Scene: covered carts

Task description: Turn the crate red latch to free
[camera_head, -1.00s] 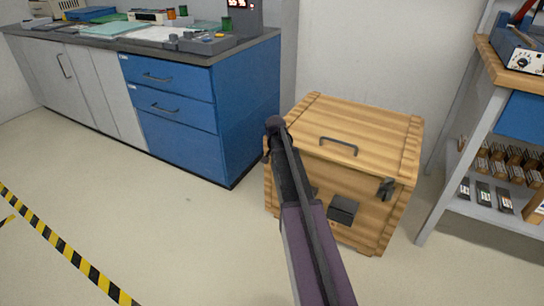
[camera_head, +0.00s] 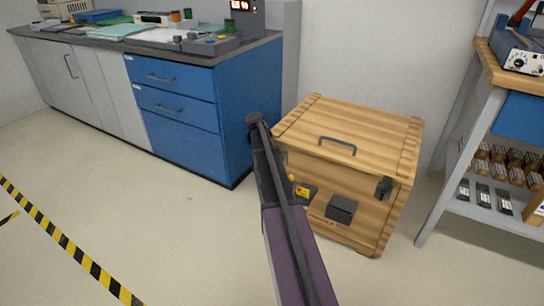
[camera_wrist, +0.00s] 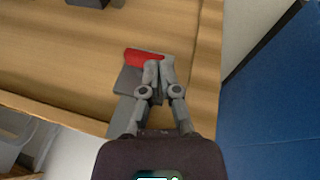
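The wooden crate (camera_head: 345,130) stands on the floor, lid closed, with a handle on top. In the wrist view, the red latch (camera_wrist: 143,56) is a short red bar on a grey plate (camera_wrist: 130,80) fixed to the crate's wood (camera_wrist: 60,70). My gripper (camera_wrist: 159,70) has its two fingertips nearly together at the right end of the red bar, overlapping it in the picture. I cannot tell whether they touch it. In the head view, my arm hides the crate's left front edge, and the red latch cannot be made out. A dark latch (camera_head: 384,188) sits at the crate's right front.
A blue-drawer bench (camera_head: 180,110) stands left of the crate. A grey shelf rack (camera_head: 455,150) stands close on the right, and a wall is behind. The crate front also bears a dark box (camera_head: 341,208) and a yellow-red part (camera_head: 302,192). Open floor lies in front and left.

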